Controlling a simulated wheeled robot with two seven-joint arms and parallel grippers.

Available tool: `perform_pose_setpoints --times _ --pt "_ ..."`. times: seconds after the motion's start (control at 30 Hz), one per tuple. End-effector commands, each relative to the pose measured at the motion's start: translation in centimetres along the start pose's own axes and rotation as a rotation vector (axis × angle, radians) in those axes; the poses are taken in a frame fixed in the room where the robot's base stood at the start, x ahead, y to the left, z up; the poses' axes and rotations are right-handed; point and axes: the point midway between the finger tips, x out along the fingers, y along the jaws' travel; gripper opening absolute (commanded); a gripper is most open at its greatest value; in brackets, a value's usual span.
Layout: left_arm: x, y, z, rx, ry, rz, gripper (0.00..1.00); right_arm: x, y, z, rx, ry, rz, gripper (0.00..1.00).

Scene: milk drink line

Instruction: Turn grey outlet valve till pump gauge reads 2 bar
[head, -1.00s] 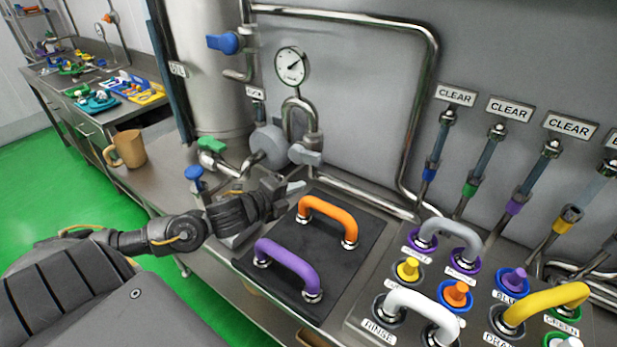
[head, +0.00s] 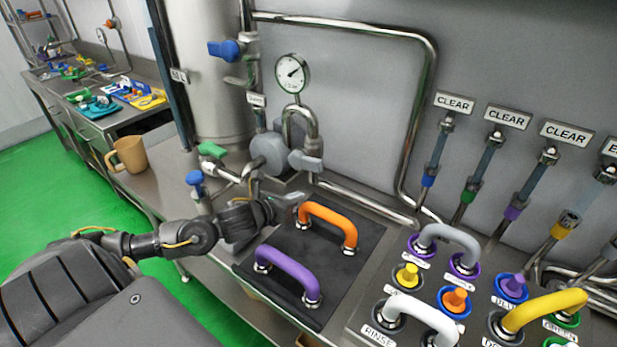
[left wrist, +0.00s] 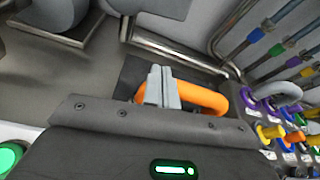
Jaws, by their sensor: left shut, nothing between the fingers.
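The grey outlet valve (head: 305,161) is a short grey lever on the pipe just right of the round grey pump (head: 268,150). The pump gauge (head: 292,73) is a white dial above it. Its needle points up and to the right, but the numbers are too small to read. My left gripper (head: 296,198) is shut and empty, below the valve and apart from it, beside the orange handle. In the left wrist view its closed fingers (left wrist: 162,88) show in front of the orange handle; I cannot tell whether they touch it. My right gripper is not in view.
An orange handle (head: 330,215) and a purple handle (head: 288,270) stand on a black mat (head: 340,268). A blue lever (head: 223,48), a green lever (head: 212,149) and a blue knob (head: 194,178) are near the pump. A panel of coloured handles and knobs is at right.

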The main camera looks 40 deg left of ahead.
Motion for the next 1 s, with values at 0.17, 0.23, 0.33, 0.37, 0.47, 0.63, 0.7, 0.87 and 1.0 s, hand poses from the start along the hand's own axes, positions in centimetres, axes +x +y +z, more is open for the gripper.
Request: perform_pose_setpoints --times 0.17,0.23,0.33,0.37,0.47,0.63,0.7,0.87,1.0 --pt "3.8 0.0 0.5 -0.006 -0.003 0.003 0.0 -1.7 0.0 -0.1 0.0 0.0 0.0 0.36" --pt "5.3 -0.1 0.5 -0.005 -0.002 0.002 0.0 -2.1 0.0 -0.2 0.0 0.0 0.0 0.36" --pt "7.2 -0.1 0.4 -0.005 -0.002 0.002 0.0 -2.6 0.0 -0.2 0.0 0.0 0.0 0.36" --pt "7.6 -0.1 0.5 -0.005 -0.002 0.001 0.0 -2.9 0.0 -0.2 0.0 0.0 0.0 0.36" --pt "6.5 -0.1 2.4 0.0 -0.001 0.0 0.0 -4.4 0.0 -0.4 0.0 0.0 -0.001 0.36" --pt "6.1 0.0 3.6 -0.001 0.0 0.0 0.0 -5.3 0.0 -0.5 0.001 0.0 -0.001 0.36" --pt "6.0 0.0 3.8 -0.001 0.0 0.0 0.0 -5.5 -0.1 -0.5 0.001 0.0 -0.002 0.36" --pt "6.0 0.0 3.8 -0.002 0.0 0.0 0.0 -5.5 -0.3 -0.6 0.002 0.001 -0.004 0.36" --pt "6.0 0.0 3.8 -0.002 0.0 0.001 0.0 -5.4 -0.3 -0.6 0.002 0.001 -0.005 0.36"
